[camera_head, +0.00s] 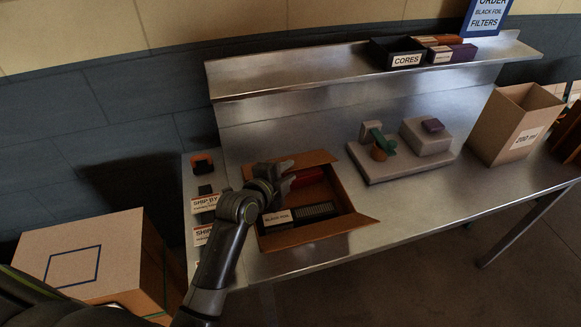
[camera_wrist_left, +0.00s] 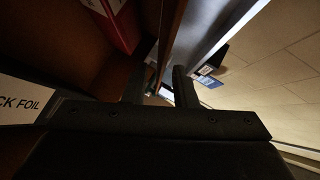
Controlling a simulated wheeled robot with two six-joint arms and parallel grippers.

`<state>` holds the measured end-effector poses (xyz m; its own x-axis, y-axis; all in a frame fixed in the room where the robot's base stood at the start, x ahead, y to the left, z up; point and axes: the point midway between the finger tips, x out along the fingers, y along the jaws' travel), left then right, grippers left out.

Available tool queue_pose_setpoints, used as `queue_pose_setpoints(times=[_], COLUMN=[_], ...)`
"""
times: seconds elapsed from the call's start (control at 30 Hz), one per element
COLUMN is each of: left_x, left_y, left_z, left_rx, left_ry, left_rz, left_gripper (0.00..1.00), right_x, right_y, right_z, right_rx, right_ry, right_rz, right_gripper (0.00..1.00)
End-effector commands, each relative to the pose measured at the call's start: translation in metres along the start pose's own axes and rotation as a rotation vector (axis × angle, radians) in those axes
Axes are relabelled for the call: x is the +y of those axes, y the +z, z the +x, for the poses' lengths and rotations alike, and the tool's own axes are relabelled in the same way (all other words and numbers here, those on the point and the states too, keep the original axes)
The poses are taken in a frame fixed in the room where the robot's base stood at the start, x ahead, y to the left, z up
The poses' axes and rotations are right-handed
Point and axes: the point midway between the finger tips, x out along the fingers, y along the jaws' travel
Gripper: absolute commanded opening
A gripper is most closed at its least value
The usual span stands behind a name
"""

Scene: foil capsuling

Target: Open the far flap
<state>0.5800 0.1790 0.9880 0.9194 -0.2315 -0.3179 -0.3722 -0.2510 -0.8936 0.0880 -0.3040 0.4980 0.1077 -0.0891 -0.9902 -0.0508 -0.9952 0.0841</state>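An open cardboard box (camera_head: 347,201) stands on the metal bench with a red item (camera_head: 308,177) and a dark pack labelled BLACK FOIL (camera_head: 277,219) inside. The far flap (camera_head: 312,158) stands up along the box's back edge. My left gripper (camera_head: 289,174) reaches over the box's left side to the left end of that flap. In the left wrist view its two fingers (camera_wrist_left: 159,88) are apart, with a brown cardboard edge (camera_wrist_left: 170,32) running between them. I cannot tell whether they touch it. My right gripper is out of view.
A raised metal shelf (camera_head: 290,79) runs behind the box. A grey fixture (camera_head: 370,168) stands to the right, and a tall carton (camera_head: 507,128) beyond it. Label stacks (camera_head: 204,204) lie left of the box. A large closed carton (camera_head: 95,255) is at lower left.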

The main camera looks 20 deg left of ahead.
Motion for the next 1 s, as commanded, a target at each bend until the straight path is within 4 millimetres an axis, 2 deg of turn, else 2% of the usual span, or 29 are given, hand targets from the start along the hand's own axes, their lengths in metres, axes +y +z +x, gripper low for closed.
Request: queue_pose_setpoints(times=[0.2, 0.57, 0.77, 1.0], left_x=[0.0, 0.0, 0.0, 0.0], left_y=[0.0, 0.0, 0.0, 0.0], left_z=[0.016, 0.019, 0.019, 0.019], left_rx=[0.0, -0.001, 0.0, -0.001], left_ry=[0.0, 0.0, 0.0, 0.0], left_rz=[0.0, 0.0, 0.0, -0.001], left_gripper=[0.25, 0.25, 0.0, 0.0], right_x=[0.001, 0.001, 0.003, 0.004], right_y=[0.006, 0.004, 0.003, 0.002], right_z=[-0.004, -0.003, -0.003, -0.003], right_rx=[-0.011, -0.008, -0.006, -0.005], right_ry=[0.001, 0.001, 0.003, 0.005], right_rz=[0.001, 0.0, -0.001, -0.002], right_gripper=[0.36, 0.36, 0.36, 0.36])
